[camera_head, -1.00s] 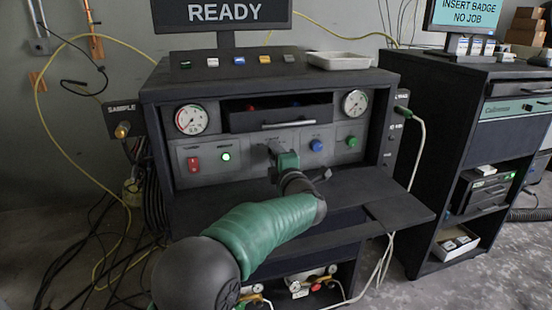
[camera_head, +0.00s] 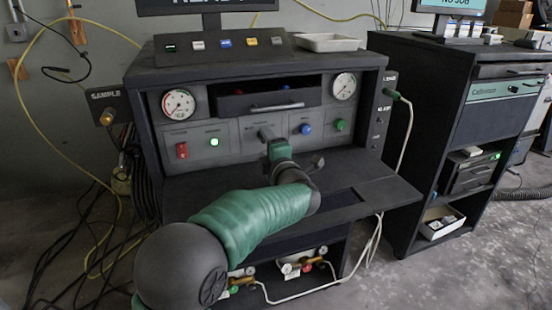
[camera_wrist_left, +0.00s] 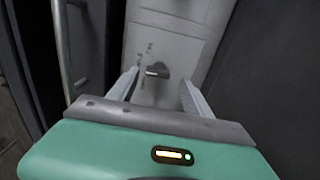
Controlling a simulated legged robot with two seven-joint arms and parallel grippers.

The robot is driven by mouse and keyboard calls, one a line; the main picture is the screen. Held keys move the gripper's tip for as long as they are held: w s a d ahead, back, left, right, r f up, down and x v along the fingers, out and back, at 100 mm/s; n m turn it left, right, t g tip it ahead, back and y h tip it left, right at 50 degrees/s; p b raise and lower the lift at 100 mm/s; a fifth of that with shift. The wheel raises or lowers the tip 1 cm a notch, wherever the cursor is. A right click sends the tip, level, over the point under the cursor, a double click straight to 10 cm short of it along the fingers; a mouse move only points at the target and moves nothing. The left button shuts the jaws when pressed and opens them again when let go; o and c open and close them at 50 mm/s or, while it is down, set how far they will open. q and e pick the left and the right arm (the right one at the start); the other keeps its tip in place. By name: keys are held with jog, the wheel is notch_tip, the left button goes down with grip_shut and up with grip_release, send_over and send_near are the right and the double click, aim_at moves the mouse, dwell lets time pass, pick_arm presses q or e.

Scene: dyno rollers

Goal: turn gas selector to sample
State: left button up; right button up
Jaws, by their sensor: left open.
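The gas selector (camera_wrist_left: 157,70) is a small dark knob on the light grey panel in the left wrist view. Printed marks too blurred to read lie beside it. My left gripper (camera_wrist_left: 158,84) is open, with one finger on each side of the knob in that view. I cannot tell whether either finger touches it. In the head view my left gripper (camera_head: 267,134) is at the middle of the panel, between the green light and the blue knob, and hides the selector. My right gripper is not in view.
The panel also has a red switch (camera_head: 181,150), a green light (camera_head: 214,141), a blue knob (camera_head: 305,129) and a green knob (camera_head: 340,125). A drawer with a bar handle (camera_head: 277,107) is above. A shelf (camera_head: 372,196) juts out below the panel.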

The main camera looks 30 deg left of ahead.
pick_arm(q)
jog(key=p+v, duration=0.2)
jog(key=v, duration=1.1)
jog(key=shift+s+d, duration=0.15)
jog(key=shift+d, duration=0.05)
jog(key=shift+s+d, duration=0.35)
jog(key=shift+s, duration=0.05)
jog(key=shift+p, duration=0.3)
